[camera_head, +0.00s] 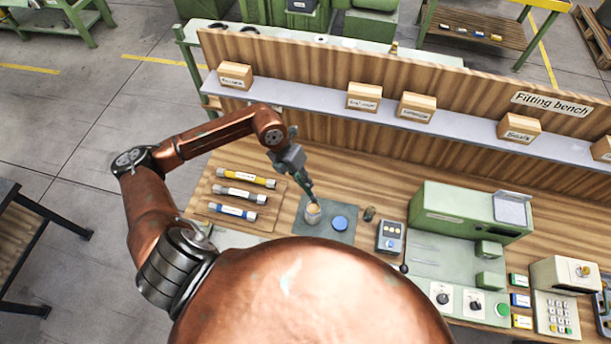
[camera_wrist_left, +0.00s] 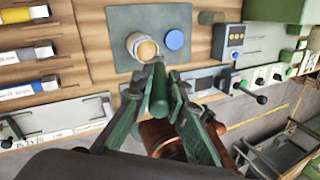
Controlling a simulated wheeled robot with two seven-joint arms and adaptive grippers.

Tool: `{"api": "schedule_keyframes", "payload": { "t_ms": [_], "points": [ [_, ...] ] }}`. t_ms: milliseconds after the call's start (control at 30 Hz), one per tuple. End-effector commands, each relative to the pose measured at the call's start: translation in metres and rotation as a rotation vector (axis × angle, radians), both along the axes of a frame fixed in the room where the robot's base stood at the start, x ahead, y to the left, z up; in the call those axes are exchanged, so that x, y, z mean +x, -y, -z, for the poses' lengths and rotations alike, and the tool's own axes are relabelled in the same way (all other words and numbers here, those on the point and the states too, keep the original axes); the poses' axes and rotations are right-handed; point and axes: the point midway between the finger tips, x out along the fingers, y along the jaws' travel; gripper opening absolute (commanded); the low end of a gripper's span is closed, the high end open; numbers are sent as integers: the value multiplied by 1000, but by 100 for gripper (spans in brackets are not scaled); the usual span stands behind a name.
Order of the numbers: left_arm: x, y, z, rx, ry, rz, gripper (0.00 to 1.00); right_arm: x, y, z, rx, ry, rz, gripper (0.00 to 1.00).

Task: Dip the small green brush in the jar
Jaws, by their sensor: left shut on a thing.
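My left gripper (camera_head: 307,190) points down just above the jar (camera_head: 313,214) on the dark mat (camera_head: 338,232). In the left wrist view, the gripper (camera_wrist_left: 158,82) is shut on the small green brush (camera_wrist_left: 160,95), which shows as a green handle between the fingers. The brush points toward the jar (camera_wrist_left: 133,40), an open round jar with tan contents. The brush's far end appears close to the jar's near rim; I cannot tell whether the tip is inside. A blue round lid (camera_wrist_left: 174,39) lies right of the jar. My right gripper is not in view.
Several labelled tubes (camera_head: 240,192) lie on a board left of the mat. A small meter (camera_head: 390,237) and a green machine (camera_head: 470,213) stand to the right. A shelf (camera_head: 300,97) with boxes runs behind. My body hides part of the bench front.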

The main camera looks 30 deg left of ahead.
Motion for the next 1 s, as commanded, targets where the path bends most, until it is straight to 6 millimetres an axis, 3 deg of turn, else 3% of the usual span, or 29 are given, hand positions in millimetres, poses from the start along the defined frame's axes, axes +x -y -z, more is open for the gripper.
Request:
{"api": "schedule_keyframes", "payload": {
  "t_ms": [633,1000],
  "points": [
    [-1,-1,55,-1,0,-1,0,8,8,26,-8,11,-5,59],
    [-1,-1,59,0,0,0,0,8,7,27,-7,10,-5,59]
  ]
}}
